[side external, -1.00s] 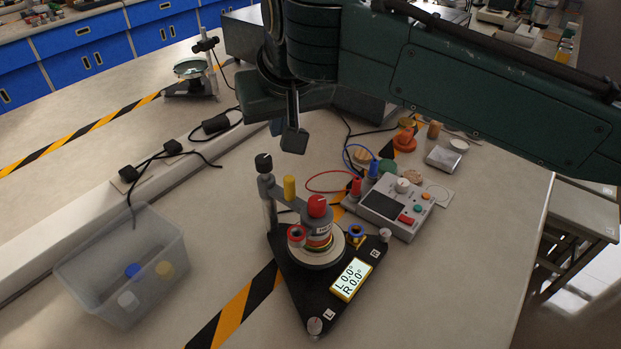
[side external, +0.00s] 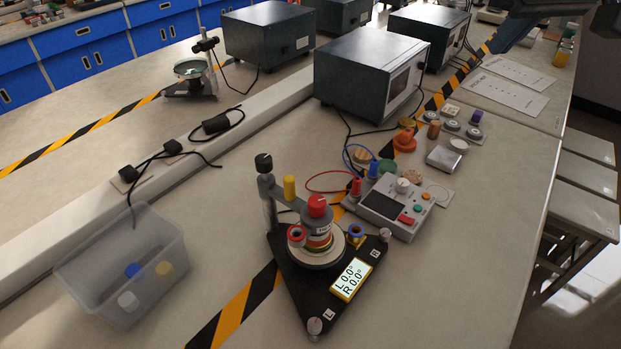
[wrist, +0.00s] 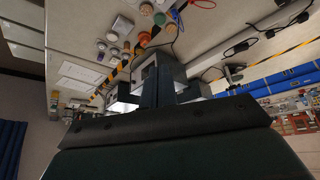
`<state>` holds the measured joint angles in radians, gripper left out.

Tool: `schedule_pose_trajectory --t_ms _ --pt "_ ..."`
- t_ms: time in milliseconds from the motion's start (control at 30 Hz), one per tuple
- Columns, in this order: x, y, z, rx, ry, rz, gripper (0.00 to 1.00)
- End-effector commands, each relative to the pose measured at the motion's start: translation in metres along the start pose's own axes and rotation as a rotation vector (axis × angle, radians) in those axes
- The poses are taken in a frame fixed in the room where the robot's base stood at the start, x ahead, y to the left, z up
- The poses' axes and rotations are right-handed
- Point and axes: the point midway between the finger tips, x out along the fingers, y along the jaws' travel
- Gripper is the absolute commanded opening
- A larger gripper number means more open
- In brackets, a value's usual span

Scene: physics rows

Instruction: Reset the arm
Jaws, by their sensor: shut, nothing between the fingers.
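My gripper (wrist: 157,86) shows in the wrist view as dark fingers rising from the dark wrist body, shut with nothing between them. In the side view only a dark part of my arm shows at the top right corner, and the fingers cannot be made out there. A black triangular base (side external: 318,300) with a round stack, a red knob (side external: 317,205) and a lit display (side external: 351,280) reading L 0.0° and R 0.0° stands on the bench, apart from my arm.
A grey meter box (side external: 388,208) with red and blue leads sits right of the base. A clear bin (side external: 120,262) holding several coloured caps stands at left. Dark instrument boxes (side external: 370,72) stand behind. Small weights and discs lie near the back right. The front right bench is clear.

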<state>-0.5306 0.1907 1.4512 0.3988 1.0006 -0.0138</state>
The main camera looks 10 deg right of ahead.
Motion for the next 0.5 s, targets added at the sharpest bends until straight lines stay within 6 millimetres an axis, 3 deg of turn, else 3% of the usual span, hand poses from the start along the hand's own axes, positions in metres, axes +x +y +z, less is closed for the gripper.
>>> schedule_pose_trajectory --t_ms 33,200,500 --pt "-0.008 0.015 0.009 0.010 0.002 0.005 0.00" --pt "-0.027 0.054 0.041 0.026 -0.002 0.014 0.00" --pt "-0.053 0.108 0.111 0.058 -0.006 0.027 0.00"
